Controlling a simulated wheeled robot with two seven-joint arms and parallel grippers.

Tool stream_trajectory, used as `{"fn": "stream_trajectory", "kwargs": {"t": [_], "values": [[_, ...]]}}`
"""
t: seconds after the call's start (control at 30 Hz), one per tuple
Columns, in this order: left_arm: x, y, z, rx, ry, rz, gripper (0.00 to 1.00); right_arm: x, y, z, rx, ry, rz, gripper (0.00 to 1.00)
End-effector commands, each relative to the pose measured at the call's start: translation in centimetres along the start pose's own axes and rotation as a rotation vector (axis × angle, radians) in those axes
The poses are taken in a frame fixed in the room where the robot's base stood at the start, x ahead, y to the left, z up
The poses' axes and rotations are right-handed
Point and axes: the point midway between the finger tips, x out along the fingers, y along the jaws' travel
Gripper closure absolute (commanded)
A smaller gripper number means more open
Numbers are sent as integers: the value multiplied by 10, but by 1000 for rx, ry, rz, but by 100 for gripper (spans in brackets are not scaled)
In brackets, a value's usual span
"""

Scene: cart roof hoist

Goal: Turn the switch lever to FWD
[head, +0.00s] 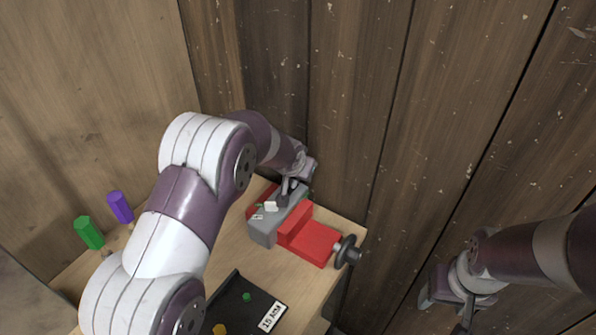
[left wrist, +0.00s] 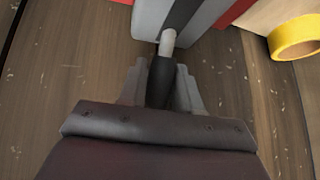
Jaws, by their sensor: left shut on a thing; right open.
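The grey switch box (head: 265,229) stands on the wooden bench against a red block, with small white labels on its top. In the left wrist view its grey face (left wrist: 150,20) has a dark slot. The switch lever (left wrist: 162,75) has a black grip and a pale metal shaft that runs to this slot. My left gripper (left wrist: 161,88) is shut on the lever's black grip; in the head view it (head: 289,188) is at the top of the box, partly hidden by its own wrist. The label wording is too small to read. My right gripper (head: 455,308) is open and empty, away at the lower right.
A red vise-like body (head: 310,243) with a black handwheel (head: 347,251) adjoins the box. Green (head: 89,233) and purple (head: 120,207) handles stand at left. A yellow ring (left wrist: 295,37) shows at right. Plank walls close in behind.

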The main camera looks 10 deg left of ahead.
Motion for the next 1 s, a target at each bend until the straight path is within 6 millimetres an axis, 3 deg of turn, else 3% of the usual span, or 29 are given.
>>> {"fn": "stream_trajectory", "kwargs": {"t": [0.33,0.37,0.4,0.43,0.77,0.87,1.0], "values": [[0,0,0,0,-3,-1,100,0,0,0,0,0,0,38],[0,0,0,0,-3,-1,61,0,0,0,0,0,0,38],[0,0,0,0,-3,-1,48,0,0,0,0,0,0,38],[0,0,0,0,-3,-1,46,0,0,0,0,0,0,38],[-4,0,-1,0,-1,-1,46,1,0,0,0,0,0,38],[-18,0,-1,1,0,-1,46,2,0,0,0,0,0,38],[-52,0,-1,0,2,-1,46,6,0,1,0,0,0,38]]}}
